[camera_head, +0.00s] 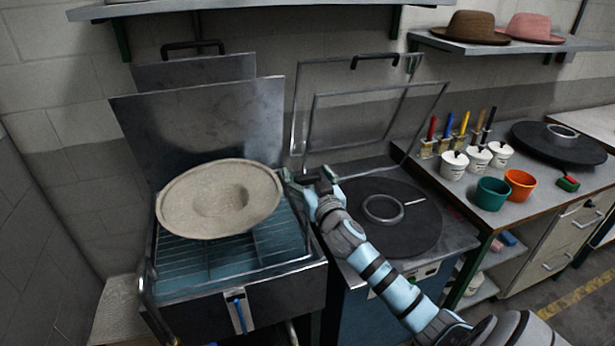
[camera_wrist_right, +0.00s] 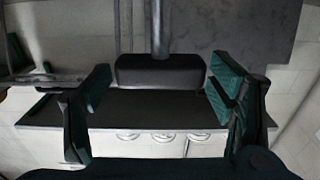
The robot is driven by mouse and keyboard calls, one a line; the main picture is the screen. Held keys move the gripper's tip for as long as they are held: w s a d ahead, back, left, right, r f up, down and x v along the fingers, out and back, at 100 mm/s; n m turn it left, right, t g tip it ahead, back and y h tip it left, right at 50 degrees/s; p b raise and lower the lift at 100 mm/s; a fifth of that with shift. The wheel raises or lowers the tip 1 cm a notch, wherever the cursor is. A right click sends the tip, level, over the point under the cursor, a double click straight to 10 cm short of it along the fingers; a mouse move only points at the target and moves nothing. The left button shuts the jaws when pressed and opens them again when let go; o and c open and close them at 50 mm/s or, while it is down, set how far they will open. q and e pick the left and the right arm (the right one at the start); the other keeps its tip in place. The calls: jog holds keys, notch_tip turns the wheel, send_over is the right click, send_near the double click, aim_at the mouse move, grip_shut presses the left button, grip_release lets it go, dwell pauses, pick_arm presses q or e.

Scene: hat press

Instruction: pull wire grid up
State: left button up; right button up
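The wire grid (camera_head: 207,252) lies over the blue-looking basin of the open metal steamer box on the left. A grey-beige felt hat (camera_head: 222,200) with a wide brim sits above it and hides much of it. My right gripper (camera_head: 305,180) is beside the hat's right brim, near the box's right back corner. In the right wrist view my right gripper (camera_wrist_right: 160,100) has its green-padded fingers wide apart. A black handle (camera_wrist_right: 160,71) on a metal rod shows between them; I cannot tell whether they touch it. My left gripper is not in view.
The steamer's lid (camera_head: 200,125) stands open behind the hat. To the right is a press with a round black plate (camera_head: 385,235) and a raised wire-frame lid (camera_head: 372,118). A table beyond holds brushes, white jars, a green cup (camera_head: 491,193) and an orange cup (camera_head: 520,185).

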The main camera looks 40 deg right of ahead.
jog(key=shift+s+f, duration=0.1)
jog(key=shift+s, duration=0.05)
jog(key=v, duration=1.1)
jog(key=shift+s+a, duration=0.2)
jog(key=shift+s, duration=0.15)
jog(key=shift+w, duration=0.1)
